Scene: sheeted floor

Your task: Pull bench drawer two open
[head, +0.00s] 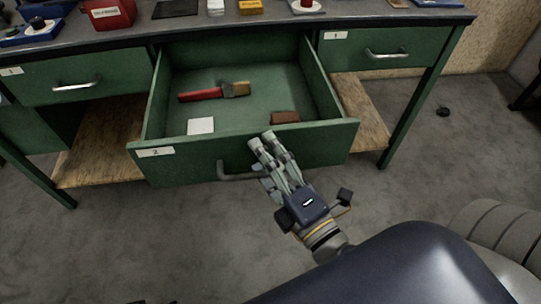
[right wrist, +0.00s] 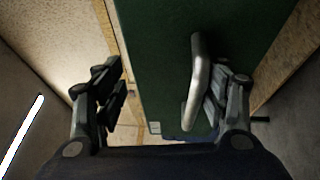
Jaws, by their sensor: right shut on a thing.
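Bench drawer two (head: 190,165), green with a white label marked 2 (head: 155,152), is pulled well out from the bench, its inside exposed. Its metal bar handle (head: 238,173) is on the front panel; the right end is hidden behind my right gripper (head: 268,145). In the right wrist view the handle (right wrist: 196,85) stands between the fingers of my right gripper (right wrist: 165,98), against the right finger. My left gripper is not in view.
The drawer holds a red-handled tool (head: 205,94), a white square (head: 201,126) and a brown block (head: 285,117). Closed drawers flank it on the left (head: 110,78) and right (head: 350,49). Small items stand on the benchtop. The grey floor (head: 130,240) in front is largely clear.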

